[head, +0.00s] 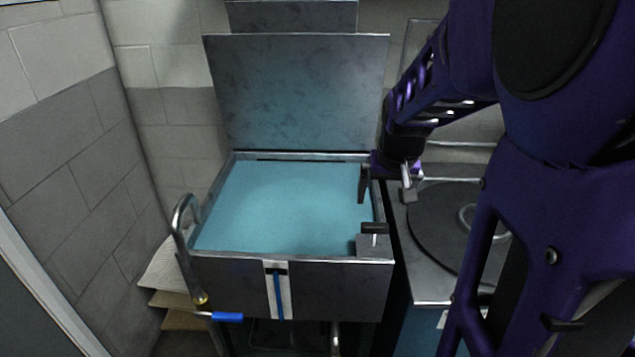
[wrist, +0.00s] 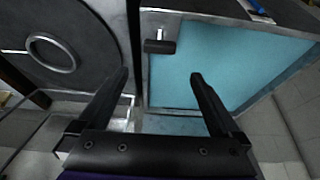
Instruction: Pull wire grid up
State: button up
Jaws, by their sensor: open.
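A metal tank (head: 230,270) filled with flat light-blue liquid (head: 280,205) stands in the middle of the head view. A small black handle (head: 374,228) on a post rises at its front right corner. The handle also shows in the wrist view (wrist: 160,46), just beyond my fingertips and apart from them. My gripper (head: 385,190) is open and empty over the tank's right rim, behind the handle. In the wrist view, my two black fingers (wrist: 159,78) are spread wide. No wire mesh can be made out; whether it lies under the liquid I cannot tell.
A raised metal lid (head: 300,95) stands upright behind the tank. A bent metal pipe (head: 182,215) and a blue lever (head: 227,317) are at its left. A round dark plate with a ring (head: 440,225) lies close on the right. Block walls (head: 70,150) bound the left.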

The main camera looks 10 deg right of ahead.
aim_at(373, 232)
jog(key=b+x, duration=0.3)
jog(key=x, duration=1.4)
jog(key=shift+s+f, duration=0.1)
jog(key=shift+f, duration=0.15)
jog(key=shift+c, duration=0.3)
grip_shut()
